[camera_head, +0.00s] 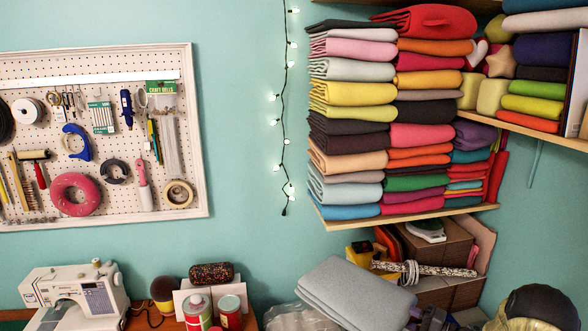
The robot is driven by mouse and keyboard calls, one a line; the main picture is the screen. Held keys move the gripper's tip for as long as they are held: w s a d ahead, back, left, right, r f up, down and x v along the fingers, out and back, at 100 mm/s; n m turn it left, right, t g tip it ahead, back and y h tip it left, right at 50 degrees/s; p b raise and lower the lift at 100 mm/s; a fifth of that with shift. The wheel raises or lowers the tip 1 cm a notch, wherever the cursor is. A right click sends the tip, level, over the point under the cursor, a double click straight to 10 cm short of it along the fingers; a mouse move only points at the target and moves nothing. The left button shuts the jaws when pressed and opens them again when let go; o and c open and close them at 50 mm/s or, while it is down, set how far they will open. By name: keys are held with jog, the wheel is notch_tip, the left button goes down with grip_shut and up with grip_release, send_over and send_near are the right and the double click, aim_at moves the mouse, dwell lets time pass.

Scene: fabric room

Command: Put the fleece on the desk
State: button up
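The fleece is a light grey folded fabric (352,291) at the bottom centre. It is tilted and seems held up off any surface. My gripper (424,316) is dark and sits at the lower right edge of the fleece; it appears shut on that edge, with its fingertips partly hidden. The wooden desk (249,322) shows at the lower left, to the left of the fleece. Only a strip of its top is in view.
A white sewing machine (77,293), spray cans (197,312) and a dark patterned case (211,273) crowd the desk. Clear plastic (298,318) lies beside the desk, below the fleece. Shelves of folded fabric (352,115) and a cardboard box (440,250) are at right. A pegboard (100,60) hangs at left.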

jog(key=s+a+f+b, duration=0.2)
jog(key=s+a+f, duration=1)
jog(key=a+f, duration=0.2)
notch_tip(320, 180, down, 2)
jog(key=shift+s+f+n+g+y, duration=0.2)
jog(key=shift+n+g+y, duration=0.1)
jog(key=shift+g, duration=0.1)
jog(key=shift+w+f+m+t+h, duration=0.3)
jog(key=shift+f+m+t+h, duration=0.75)
jog(key=shift+m+h, duration=1.1)
jog(key=shift+w+f+m+t+h, duration=0.25)
jog(key=shift+f+m+t+h, duration=0.35)
jog(key=shift+m+t+h, duration=1.5)
jog(key=shift+w+f+m+t+h, duration=0.3)
jog(key=shift+f+m+t+h, duration=0.5)
jog(key=shift+h, duration=2.25)
jog(key=shift+m+g, duration=0.25)
jog(key=shift+m, duration=0.1)
jog(key=shift+a, duration=0.1)
